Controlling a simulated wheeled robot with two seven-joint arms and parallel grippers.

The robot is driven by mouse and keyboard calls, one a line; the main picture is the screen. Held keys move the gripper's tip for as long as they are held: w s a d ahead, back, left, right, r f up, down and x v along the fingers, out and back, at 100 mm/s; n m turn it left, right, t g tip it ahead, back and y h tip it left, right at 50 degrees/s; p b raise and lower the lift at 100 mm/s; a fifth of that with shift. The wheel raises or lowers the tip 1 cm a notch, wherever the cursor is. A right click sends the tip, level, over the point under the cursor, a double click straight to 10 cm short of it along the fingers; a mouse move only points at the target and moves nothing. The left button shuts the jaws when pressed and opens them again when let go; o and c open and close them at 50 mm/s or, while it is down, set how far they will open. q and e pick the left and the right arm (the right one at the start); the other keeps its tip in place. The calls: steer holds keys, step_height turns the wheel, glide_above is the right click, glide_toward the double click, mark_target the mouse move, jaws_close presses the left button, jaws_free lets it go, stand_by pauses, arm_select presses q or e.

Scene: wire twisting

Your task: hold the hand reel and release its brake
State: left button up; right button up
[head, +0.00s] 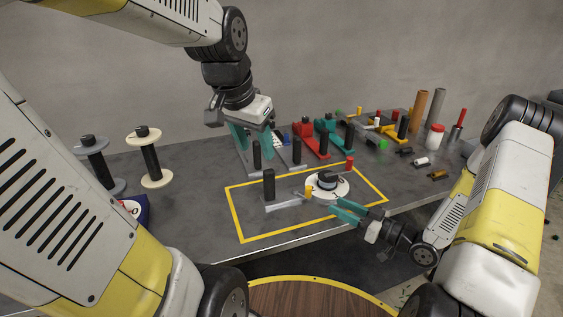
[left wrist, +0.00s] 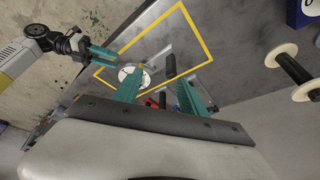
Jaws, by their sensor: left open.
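The hand reel lies flat inside the yellow-outlined area on the table. Its white disc (head: 327,184) has a black hub, a red knob (head: 350,162) at the back and a small orange-yellow part (head: 309,191) at its left edge. A grey bar runs left from it to an upright black handle (head: 269,186). The handle also shows in the left wrist view (left wrist: 170,66). My left gripper (head: 253,140) is open and empty, above and behind the handle. My right gripper (head: 346,211) has its teal fingers apart, at the disc's front right; contact cannot be told.
Two spools (head: 152,160) stand at the left, near a dark blue box (head: 133,208). Red and teal tools (head: 307,139) line the back. The outlined area's front left is clear.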

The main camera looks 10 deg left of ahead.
mark_target(264, 171)
arm_select(q)
steer(key=w+f+m+g, duration=0.1)
steer(key=w+f+m, duration=0.1)
steer(key=w+f, duration=0.3)
steer(key=w+a+f+m+g, duration=0.1)
steer(key=w+f+m, duration=0.2)
steer(key=w+f, duration=0.2)
steer(key=w+a+f+m+g+y, duration=0.1)
steer(key=w+f+m+g, duration=0.1)
steer(key=w+f, duration=0.2)
steer(key=shift+w+f, duration=0.2)
steer(key=shift+f, duration=0.5)
steer(key=shift+w+f, duration=0.2)
steer(key=shift+f, duration=0.5)
steer(key=shift+f+m, duration=0.3)
steer(key=shift+f, duration=0.05)
step_height(264, 171, down, 8)
steer(key=shift+s+r, duration=0.1)
steer(key=shift+r, duration=0.05)
jaws_close()
